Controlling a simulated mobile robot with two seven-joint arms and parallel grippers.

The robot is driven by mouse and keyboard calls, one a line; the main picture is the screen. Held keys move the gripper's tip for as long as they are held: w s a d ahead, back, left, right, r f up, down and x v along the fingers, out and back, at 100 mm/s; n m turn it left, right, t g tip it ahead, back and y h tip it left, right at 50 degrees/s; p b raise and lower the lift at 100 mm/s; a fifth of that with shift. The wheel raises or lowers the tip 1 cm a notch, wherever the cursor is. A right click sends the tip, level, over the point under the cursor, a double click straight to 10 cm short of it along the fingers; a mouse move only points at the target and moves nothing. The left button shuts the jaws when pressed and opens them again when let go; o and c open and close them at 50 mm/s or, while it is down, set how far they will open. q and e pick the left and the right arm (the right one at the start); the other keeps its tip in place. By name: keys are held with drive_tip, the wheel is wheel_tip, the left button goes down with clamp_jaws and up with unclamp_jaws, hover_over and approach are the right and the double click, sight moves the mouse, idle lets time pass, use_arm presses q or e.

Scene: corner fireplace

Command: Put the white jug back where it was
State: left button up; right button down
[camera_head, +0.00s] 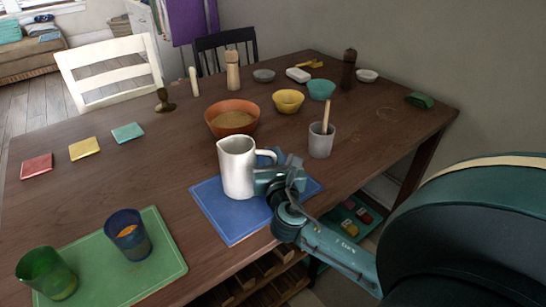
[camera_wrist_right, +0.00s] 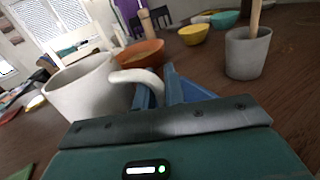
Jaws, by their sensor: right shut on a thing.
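The white jug (camera_head: 236,168) stands upright over the blue mat (camera_head: 226,222) on the wooden table in the head view. Whether its base touches the mat is hard to tell. My right gripper (camera_head: 266,176) is shut on the jug's handle, on its right side. In the right wrist view the jug (camera_wrist_right: 82,92) is at the left, its handle reaching to the fingers of my right gripper (camera_wrist_right: 160,90). My left gripper is not in view.
A grey cup (camera_head: 320,143) with a wooden stick stands right of the jug. An orange bowl (camera_head: 232,112) is behind it. A green mat (camera_head: 168,245) with a blue cup (camera_head: 124,238) and a green cup (camera_head: 44,272) lies at the left front.

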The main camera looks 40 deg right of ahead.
drive_tip(key=c, duration=1.5)
unclamp_jaws()
drive_tip(key=shift+f, duration=0.15)
drive_tip(key=v, duration=1.2)
